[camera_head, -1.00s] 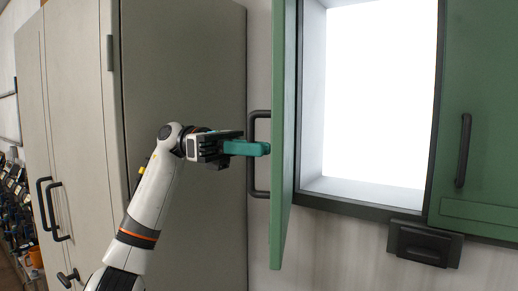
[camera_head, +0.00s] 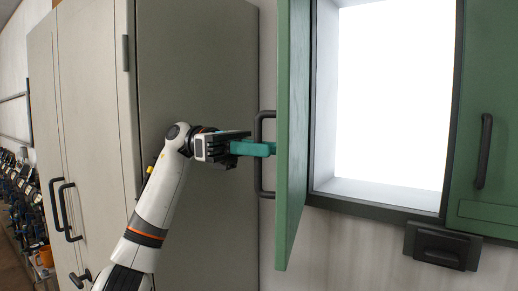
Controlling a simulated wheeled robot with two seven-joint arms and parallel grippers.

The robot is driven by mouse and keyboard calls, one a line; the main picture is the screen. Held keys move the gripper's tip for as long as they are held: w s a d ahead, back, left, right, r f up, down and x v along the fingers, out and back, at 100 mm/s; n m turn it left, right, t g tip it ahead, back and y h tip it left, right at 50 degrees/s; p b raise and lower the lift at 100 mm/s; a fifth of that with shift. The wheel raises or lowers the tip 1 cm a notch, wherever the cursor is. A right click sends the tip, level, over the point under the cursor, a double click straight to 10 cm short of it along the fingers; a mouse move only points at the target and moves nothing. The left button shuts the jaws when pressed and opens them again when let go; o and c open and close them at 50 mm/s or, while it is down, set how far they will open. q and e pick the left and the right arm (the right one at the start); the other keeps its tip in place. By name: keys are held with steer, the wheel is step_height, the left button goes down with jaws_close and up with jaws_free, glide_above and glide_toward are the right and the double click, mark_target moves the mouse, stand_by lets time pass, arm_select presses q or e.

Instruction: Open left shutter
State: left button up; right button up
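The left shutter (camera_head: 293,130) is a green panel, swung well out from the window frame and seen nearly edge-on. Its dark handle (camera_head: 260,180) is on its left-facing side. My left gripper (camera_head: 262,149), with teal fingers, is at the handle's middle and overlaps the upright bar, hiding part of it. The fingers show side-on as one block, so I cannot tell whether they are closed around the bar. My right gripper is not in view.
The bright window opening (camera_head: 390,100) has a dark frame. A closed green shutter (camera_head: 490,90) with a dark handle (camera_head: 484,150) is at the right. A dark box (camera_head: 441,246) sits below on the wall. A tall beige cabinet (camera_head: 195,65) stands close behind my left arm.

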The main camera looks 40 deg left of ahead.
arm_select(q)
steer(key=shift+r, duration=0.1)
glide_toward(286, 85)
steer(key=w+d, duration=0.3)
steer(key=shift+w+d+f, duration=0.1)
steer(key=shift+d+f, duration=0.1)
steer(key=shift+f, duration=0.05)
steer(key=shift+r, duration=0.25)
steer(key=shift+f, duration=0.1)
jaws_close()
